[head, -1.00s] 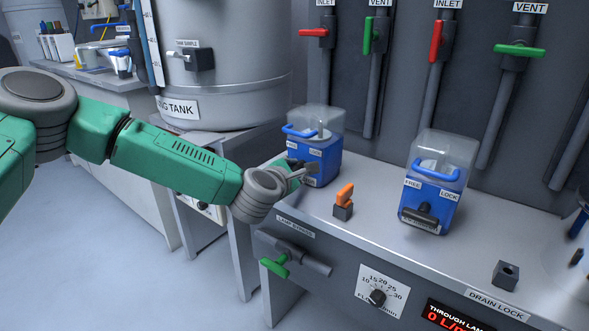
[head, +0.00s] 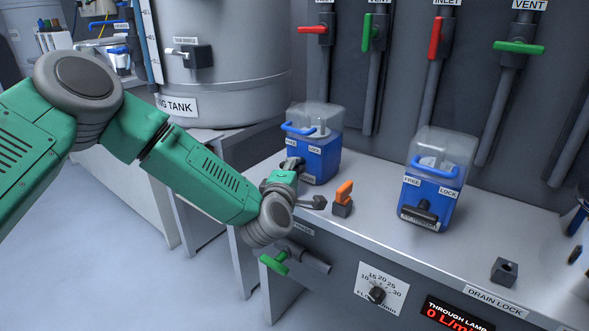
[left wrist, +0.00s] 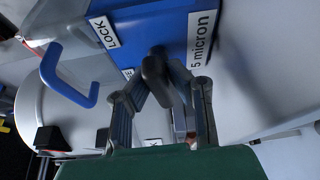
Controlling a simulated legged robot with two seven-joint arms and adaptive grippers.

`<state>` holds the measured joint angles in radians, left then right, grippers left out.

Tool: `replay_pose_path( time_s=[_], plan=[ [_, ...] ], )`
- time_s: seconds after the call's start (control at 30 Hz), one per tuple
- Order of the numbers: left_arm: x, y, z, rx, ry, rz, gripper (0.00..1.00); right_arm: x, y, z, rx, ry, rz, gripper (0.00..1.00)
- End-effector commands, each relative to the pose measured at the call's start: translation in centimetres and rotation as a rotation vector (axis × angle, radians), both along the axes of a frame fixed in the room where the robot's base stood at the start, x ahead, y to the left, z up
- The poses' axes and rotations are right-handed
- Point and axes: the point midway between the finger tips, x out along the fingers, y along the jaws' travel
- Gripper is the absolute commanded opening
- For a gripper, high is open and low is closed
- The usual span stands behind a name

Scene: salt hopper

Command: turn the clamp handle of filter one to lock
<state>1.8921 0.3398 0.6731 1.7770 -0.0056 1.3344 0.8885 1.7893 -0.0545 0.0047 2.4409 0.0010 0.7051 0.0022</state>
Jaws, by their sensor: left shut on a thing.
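The left blue filter (head: 320,158) has a clear cover, a blue bail and small FREE and LOCK labels. My left gripper (head: 303,184) is at its lower front left. In the left wrist view, the gripper (left wrist: 167,98) is shut on a dark, rounded clamp handle (left wrist: 154,72), with a finger on each side. This handle is in front of the blue filter body (left wrist: 170,28), near its LOCK label and 5 micron label. In the head view the gripper mostly hides the handle, and I cannot tell its exact angle. My right gripper is not in view.
A small orange-topped switch (head: 343,193) stands close to the right of my gripper. A second blue filter (head: 430,195) with a black handle stands further right. A green-handled valve (head: 276,263) is below the bench (head: 390,225).

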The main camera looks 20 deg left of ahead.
Motion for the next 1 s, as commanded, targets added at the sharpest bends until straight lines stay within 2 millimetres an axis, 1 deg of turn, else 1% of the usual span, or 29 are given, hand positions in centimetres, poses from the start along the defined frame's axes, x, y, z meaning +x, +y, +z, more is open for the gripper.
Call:
replay_pose_path(
  time_s=[0.03, 0.53, 0.57, 0.6, 0.9, 1.0],
  plan=[
    [-0.16, -0.16, -0.4, 0.011, 0.005, -0.005, 0.0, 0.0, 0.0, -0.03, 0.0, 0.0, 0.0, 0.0],
    [-0.21, -0.22, -0.55, 0.026, 0.004, -0.007, 0.0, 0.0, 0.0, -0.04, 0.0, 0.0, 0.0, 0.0],
    [-0.21, -0.22, -0.55, 0.026, 0.004, -0.007, 0.21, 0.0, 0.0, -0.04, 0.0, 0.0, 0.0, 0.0],
    [-0.22, -0.22, -0.55, 0.026, 0.004, -0.007, 0.34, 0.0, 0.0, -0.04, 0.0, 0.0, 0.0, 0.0],
    [-0.15, -0.11, -0.25, 0.024, -0.003, -0.003, 0.34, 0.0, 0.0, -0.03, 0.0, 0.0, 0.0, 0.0],
    [-0.61, -0.14, -0.24, 0.024, -0.002, -0.004, 0.34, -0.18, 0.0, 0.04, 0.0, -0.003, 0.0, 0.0]
  ],
)
